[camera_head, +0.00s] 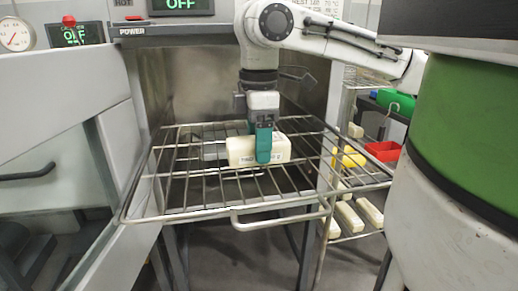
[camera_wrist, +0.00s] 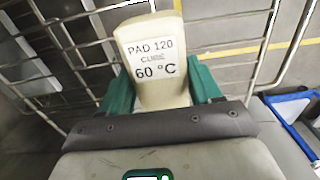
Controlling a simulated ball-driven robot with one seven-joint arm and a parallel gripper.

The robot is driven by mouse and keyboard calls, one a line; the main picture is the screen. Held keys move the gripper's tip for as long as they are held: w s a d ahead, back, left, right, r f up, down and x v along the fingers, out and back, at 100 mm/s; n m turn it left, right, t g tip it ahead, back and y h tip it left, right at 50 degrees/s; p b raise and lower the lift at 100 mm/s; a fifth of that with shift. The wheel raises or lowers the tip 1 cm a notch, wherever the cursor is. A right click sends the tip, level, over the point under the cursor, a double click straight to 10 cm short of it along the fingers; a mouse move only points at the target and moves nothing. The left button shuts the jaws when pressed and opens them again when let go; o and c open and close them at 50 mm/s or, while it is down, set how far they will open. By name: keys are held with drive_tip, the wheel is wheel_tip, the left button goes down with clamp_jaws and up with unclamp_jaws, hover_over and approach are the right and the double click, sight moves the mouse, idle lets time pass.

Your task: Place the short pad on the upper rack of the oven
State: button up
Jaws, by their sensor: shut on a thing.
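A cream block-shaped pad (camera_head: 241,152) is between the teal fingers of my gripper (camera_head: 264,148). In the wrist view the pad (camera_wrist: 152,50) has a label reading "PAD 120 CURE 60 °C", with a teal finger of my gripper (camera_wrist: 160,90) on each side. My gripper points down and is shut on the pad. The pad is over the middle of a wire rack (camera_head: 180,217) that extends out of the open oven (camera_head: 195,75). I cannot tell whether the pad touches the wires or is just above them.
The open oven door (camera_head: 60,110) stands at left. The rack has a front handle (camera_head: 275,226). At right a wire shelf unit (camera_head: 350,237) holds several cream pads, with a yellow bin (camera_head: 349,158), a red bin (camera_head: 383,151) and a green bin (camera_head: 396,102) nearby. The rack around the pad looks mostly bare.

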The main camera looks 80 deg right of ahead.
drive_tip(key=shift+f, duration=0.15)
drive_tip(key=o, duration=1)
drive_tip(key=shift+o, duration=0.2)
wheel_tip(320, 180, up, 12)
drive_tip(key=p, duration=0.5)
